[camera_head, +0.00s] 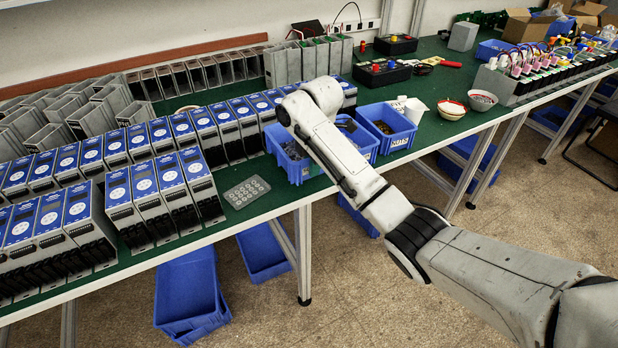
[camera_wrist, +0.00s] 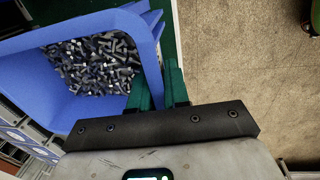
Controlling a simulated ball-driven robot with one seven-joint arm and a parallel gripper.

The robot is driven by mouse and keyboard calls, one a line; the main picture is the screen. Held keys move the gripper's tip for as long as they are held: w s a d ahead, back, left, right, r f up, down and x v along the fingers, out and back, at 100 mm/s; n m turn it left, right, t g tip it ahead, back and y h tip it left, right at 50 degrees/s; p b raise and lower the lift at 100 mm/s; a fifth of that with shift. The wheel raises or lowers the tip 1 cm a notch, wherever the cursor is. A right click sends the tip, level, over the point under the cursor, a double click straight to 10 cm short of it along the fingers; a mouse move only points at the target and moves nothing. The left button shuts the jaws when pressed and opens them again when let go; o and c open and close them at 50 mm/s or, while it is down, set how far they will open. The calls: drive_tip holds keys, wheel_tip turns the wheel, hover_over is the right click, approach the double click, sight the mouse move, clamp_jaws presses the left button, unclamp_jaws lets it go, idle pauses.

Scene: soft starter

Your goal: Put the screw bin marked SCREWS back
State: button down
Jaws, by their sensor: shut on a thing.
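A blue bin (camera_wrist: 60,115) filled with loose screws (camera_wrist: 95,62) takes up the left of the wrist view. My gripper (camera_wrist: 160,84) is shut on its side wall, with one green finger on either side. In the head view the leftmost blue bin (camera_head: 294,174) appears to be this one, at the front edge of the green bench. My arm hides part of it, and my gripper is hidden there too. I cannot read a SCREWS label. I cannot tell whether the bin rests on the bench or is raised slightly.
Two more blue bins (camera_head: 387,126) stand just right, partly behind my arm. Rows of blue-faced soft starters (camera_head: 145,190) fill the bench to the left. A grey perforated plate (camera_head: 247,192) lies near the front edge. Bowls (camera_head: 452,108) stand farther right. Empty blue bins (camera_head: 188,292) sit below.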

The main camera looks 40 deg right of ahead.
drive_tip(key=shift+w+a+f, duration=0.15)
drive_tip(key=shift+w+f, duration=0.25)
drive_tip(key=shift+w+f+p, duration=0.1)
drive_tip(key=shift+f+p, duration=0.2)
drive_tip(key=shift+f, duration=1.35)
drive_tip(key=shift+f, duration=0.15)
drive_tip(key=c, duration=1.1)
unclamp_jaws()
